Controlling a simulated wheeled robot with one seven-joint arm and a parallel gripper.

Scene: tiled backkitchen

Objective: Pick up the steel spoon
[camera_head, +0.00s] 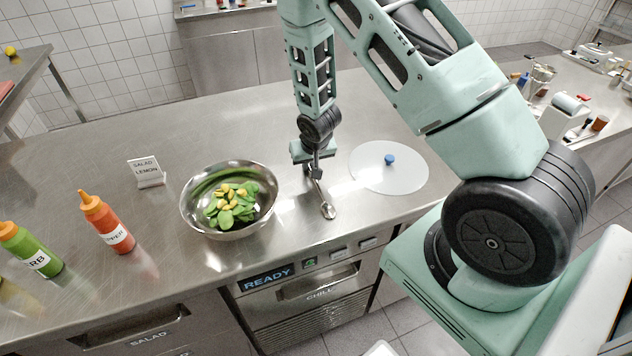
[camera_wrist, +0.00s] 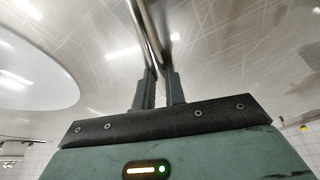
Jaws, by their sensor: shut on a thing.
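The steel spoon (camera_head: 327,208) shows in the head view below my gripper, between the salad bowl and the white round lid. Its bowl end points toward the counter's front edge. My gripper (camera_head: 315,172) is shut on the spoon's handle. In the wrist view the handle (camera_wrist: 151,35) runs up from between the two fingers of my gripper (camera_wrist: 158,78). The handle part between the fingers is mostly hidden in the head view. I cannot tell whether the spoon touches the counter.
A metal bowl (camera_head: 190,207) with green leaves stands left of my gripper. A white round lid (camera_head: 405,178) with a blue knob lies to the right. A sign (camera_head: 146,173), a red-orange bottle (camera_head: 107,224) and a green bottle (camera_head: 30,250) stand farther left. The counter behind is clear.

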